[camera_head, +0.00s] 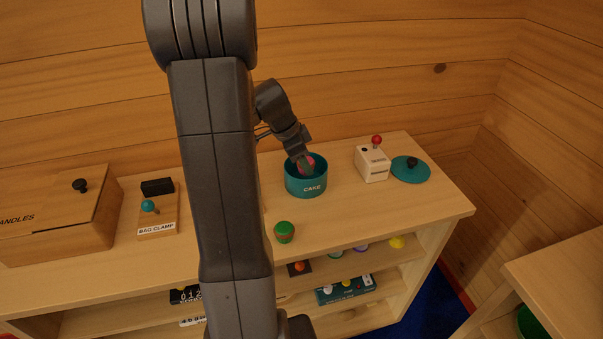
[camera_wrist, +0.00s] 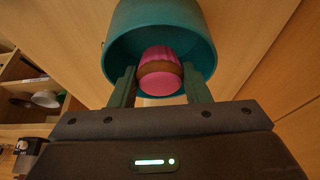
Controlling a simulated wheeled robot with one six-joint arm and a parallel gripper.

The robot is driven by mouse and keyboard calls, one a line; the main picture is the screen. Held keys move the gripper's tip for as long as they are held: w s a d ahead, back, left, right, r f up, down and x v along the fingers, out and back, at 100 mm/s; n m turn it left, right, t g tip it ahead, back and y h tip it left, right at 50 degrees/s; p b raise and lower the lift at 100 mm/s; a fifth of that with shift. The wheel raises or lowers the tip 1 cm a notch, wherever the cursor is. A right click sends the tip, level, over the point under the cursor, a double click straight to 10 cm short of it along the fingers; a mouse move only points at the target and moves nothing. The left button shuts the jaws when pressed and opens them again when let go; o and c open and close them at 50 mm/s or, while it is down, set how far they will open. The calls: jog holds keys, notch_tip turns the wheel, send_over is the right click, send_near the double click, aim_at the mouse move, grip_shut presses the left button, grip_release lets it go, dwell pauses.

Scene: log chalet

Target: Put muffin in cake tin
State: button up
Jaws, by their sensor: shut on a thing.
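The teal cake tin (camera_head: 306,184), labelled CAKE, stands open on top of the wooden shelf unit. It also shows in the wrist view (camera_wrist: 202,30). My gripper (camera_head: 305,164) points down at the tin's mouth. It is shut on a pink muffin (camera_head: 312,166) with a brown band, seen between the fingers in the wrist view (camera_wrist: 160,72). The muffin is at or just inside the tin's opening; I cannot tell whether it touches the bottom. A teal lid (camera_head: 411,170) with a black knob lies at the right. A green-topped brown muffin (camera_head: 285,232) stands in front of the tin.
A white box with a red-knobbed lever (camera_head: 373,164) stands between tin and lid. A bag clamp board (camera_head: 157,214) and a wooden candles box (camera_head: 60,215) are at left. Lower shelves hold several small objects. The front right top is clear.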

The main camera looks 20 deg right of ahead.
aim_at(304, 173)
jog(key=shift+f, duration=2.05)
jog(key=shift+f, duration=0.1)
jog(key=shift+f, duration=0.15)
jog(key=o, duration=0.7)
jog(key=shift+r, duration=0.2)
jog(key=v, duration=1.2)
jog(key=shift+s, duration=0.1)
